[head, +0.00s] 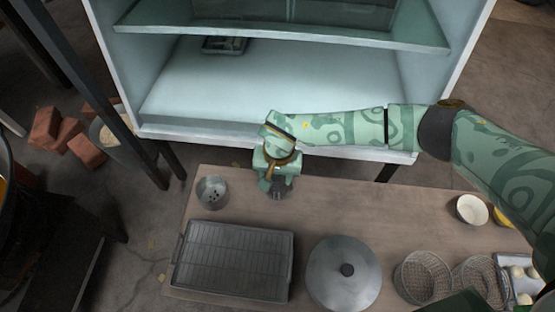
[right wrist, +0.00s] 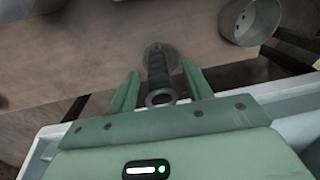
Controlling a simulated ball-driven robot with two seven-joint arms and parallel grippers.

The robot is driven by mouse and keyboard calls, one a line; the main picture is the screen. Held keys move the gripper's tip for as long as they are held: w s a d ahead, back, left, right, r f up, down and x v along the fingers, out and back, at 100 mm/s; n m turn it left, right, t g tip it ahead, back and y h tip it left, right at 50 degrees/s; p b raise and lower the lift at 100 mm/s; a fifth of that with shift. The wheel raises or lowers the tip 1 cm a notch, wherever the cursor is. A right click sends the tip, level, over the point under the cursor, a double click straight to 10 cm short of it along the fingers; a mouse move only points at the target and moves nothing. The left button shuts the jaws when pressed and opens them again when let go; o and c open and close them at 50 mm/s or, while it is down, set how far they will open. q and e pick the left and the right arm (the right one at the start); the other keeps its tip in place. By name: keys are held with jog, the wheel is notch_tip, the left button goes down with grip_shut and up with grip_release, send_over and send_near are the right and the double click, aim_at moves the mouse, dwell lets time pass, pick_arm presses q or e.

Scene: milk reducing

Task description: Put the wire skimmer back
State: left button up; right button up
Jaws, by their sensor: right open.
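The wire skimmer (right wrist: 158,72) shows in the right wrist view as a dark handle with a metal ring at its near end and a round grey head beyond. In the head view only a small grey part of it (head: 277,194) shows below my gripper, over the table's back edge area. My right gripper (head: 275,184) points down there. It is open, with one finger on each side of the skimmer's handle, as the right wrist view (right wrist: 160,90) shows. Whether the fingers touch the handle I cannot tell. My left gripper is not in view.
A pale cabinet (head: 250,90) stands behind the table (head: 370,200), with a dark tray (head: 225,45) inside. A perforated metal cup (head: 212,192) is left of the gripper. A grill tray (head: 235,262), lid (head: 344,285), wire baskets (head: 422,278) and white bowl (head: 470,209) occupy the table.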

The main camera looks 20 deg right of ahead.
notch_tip(320, 180, up, 5)
jog(key=shift+d+f+p, duration=0.1)
jog(key=shift+f+p, duration=0.1)
jog(key=shift+p, duration=0.75)
jog(key=r+p, duration=0.1)
jog(key=r, duration=0.1)
jog(key=r+p, duration=0.1)
jog(key=r, duration=0.2)
jog(key=shift+s+d, duration=0.1)
jog(key=shift+s, duration=0.1)
jog(key=shift+r+p, duration=0.3)
jog(key=shift+r, duration=0.25)
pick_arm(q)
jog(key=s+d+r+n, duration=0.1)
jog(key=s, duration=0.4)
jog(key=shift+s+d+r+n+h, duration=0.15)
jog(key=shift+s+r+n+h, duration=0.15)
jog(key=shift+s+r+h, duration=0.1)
pick_arm(e)
jog(key=shift+s+f, duration=0.1)
